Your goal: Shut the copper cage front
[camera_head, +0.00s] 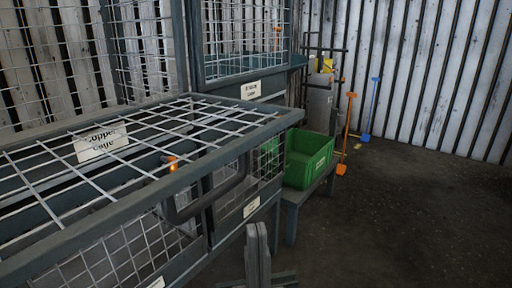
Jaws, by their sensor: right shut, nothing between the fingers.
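The copper cage front (195,128) is a grey-framed wire mesh panel. It lies roughly flat, sticking out toward me from the cage. A white sign reading "Copper cage" (102,142) shows by its inner left part. A dark bar handle (212,198) hangs below the panel's near edge. My right gripper (257,236) is low in the middle, below and to the right of the handle. It is shut and empty, apart from the panel in the picture. My left gripper is not in view.
A neighbouring cage (244,40) with an upright mesh front stands behind. Labelled mesh bins (250,190) sit under the panel. A green crate (308,160) rests on a low stand to the right. An orange shovel (346,135) and a blue one (371,110) lean farther back. The right floor is clear.

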